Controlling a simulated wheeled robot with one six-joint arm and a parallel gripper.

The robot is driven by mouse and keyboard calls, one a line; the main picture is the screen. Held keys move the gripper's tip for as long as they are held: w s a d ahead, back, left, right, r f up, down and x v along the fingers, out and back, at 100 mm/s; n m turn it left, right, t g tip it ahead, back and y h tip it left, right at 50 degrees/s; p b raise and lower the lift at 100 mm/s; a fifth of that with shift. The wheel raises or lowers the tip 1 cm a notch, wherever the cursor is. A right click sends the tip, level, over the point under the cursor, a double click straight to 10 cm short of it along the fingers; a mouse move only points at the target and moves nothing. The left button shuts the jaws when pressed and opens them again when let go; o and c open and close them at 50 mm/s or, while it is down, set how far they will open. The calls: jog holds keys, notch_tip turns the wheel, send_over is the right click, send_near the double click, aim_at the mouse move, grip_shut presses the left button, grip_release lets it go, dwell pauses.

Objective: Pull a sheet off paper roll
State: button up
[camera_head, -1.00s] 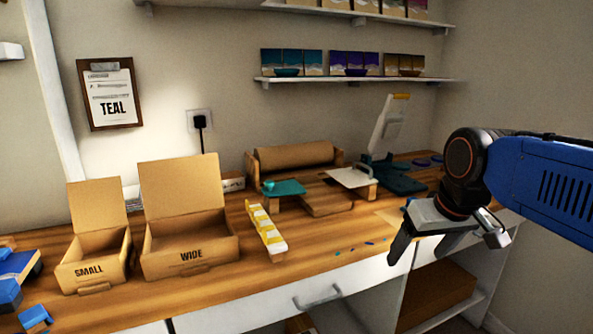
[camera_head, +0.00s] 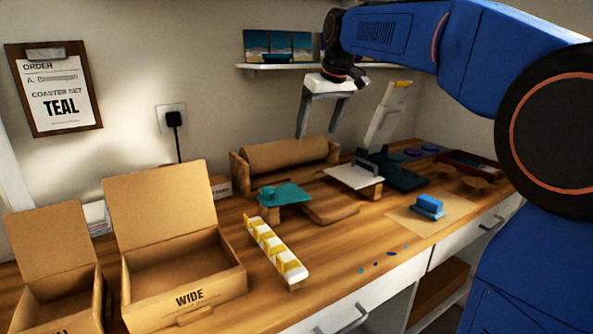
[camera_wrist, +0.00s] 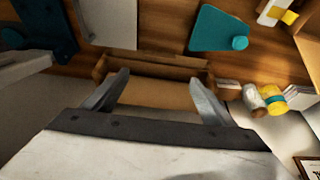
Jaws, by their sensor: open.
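The brown paper roll (camera_head: 285,155) lies in a wooden holder (camera_head: 238,172) at the back of the bench, against the wall. My gripper (camera_head: 318,136) is open and empty, above and behind the roll's right part in the head view, fingers pointing down. In the wrist view, the roll (camera_wrist: 158,94) shows between and beyond the two open fingers (camera_wrist: 158,95). I see no contact between fingers and paper.
A teal plate (camera_head: 285,195) and a white plate with a handle (camera_head: 352,176) stand in front of the roll. A white strip with yellow pieces (camera_head: 275,250) and the open WIDE box (camera_head: 185,290) are nearer left. A blue block (camera_head: 430,204) sits on a paper sheet (camera_head: 405,222) at right.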

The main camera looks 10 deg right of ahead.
jog(key=x, duration=1.7)
jog(key=shift+f, duration=0.15)
jog(key=c, duration=1.2)
jog(key=s+d, duration=0.1)
jog(key=s, duration=0.4)
jog(key=s+d, duration=0.2)
jog(key=s, duration=0.4)
jog(key=s+d, duration=0.2)
jog(key=s, duration=0.3)
jog(key=shift+s+d, duration=0.15)
jog(key=shift+s, duration=0.05)
jog(key=shift+c, duration=0.3)
jog(key=o, duration=1.3)
jog(key=shift+s, duration=0.1)
jog(key=shift+c, duration=0.2)
jog(key=v, duration=1.7)
jog(key=shift+r, duration=0.25)
